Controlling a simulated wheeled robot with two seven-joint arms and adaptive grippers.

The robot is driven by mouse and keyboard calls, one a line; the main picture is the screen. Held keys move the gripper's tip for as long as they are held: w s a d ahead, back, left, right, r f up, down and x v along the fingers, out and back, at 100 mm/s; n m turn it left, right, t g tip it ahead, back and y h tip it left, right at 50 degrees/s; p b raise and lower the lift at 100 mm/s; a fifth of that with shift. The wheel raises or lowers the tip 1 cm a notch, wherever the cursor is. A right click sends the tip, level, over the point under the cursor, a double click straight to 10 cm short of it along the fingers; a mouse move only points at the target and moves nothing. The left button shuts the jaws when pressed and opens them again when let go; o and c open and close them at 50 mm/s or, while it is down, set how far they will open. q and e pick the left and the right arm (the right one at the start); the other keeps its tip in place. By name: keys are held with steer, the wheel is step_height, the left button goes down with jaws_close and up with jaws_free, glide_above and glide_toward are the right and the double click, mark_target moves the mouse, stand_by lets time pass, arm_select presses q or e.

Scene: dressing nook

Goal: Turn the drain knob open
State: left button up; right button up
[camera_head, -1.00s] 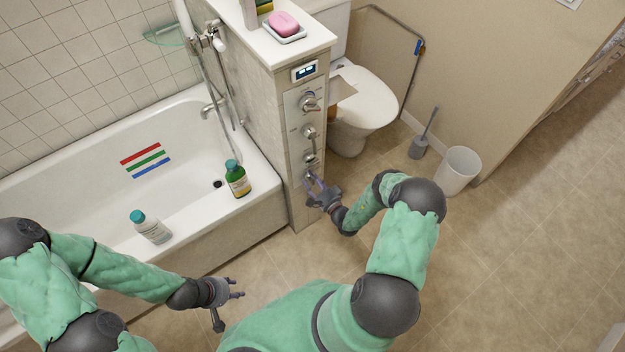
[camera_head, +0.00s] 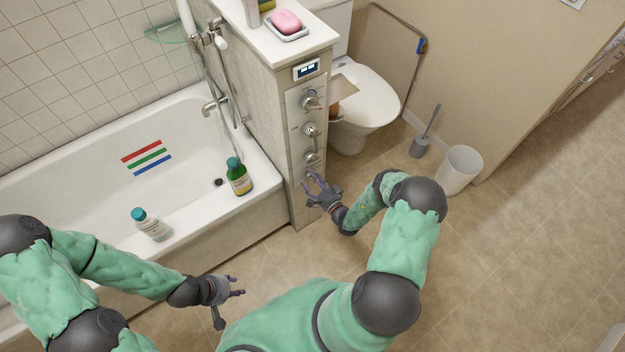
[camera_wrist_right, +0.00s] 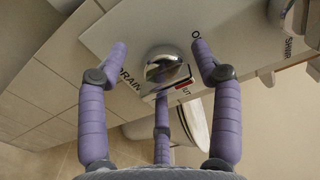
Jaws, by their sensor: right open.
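The drain knob (camera_wrist_right: 166,66) is a round chrome knob on a light panel, with the word DRAIN lettered beside it in the right wrist view. A small red-marked lever or tab shows at its lower right. My right gripper (camera_wrist_right: 160,75) is open, its purple fingers spread around the knob with gaps to it. In the head view the right gripper (camera_head: 314,186) is at the lowest part of the control panel (camera_head: 294,110) and hides most of the drain knob. My left gripper (camera_head: 238,287) hangs empty over the floor beside the tub, its fingers apart.
Other chrome knobs (camera_head: 311,102) sit higher on the same panel, below a small display (camera_head: 306,69). A toilet (camera_head: 372,98) stands behind the panel wall.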

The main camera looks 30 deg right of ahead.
steer(key=shift+s+d, duration=0.1)
steer(key=shift+s, duration=0.3)
steer(key=s, duration=1.1)
steer(key=shift+d, duration=0.35)
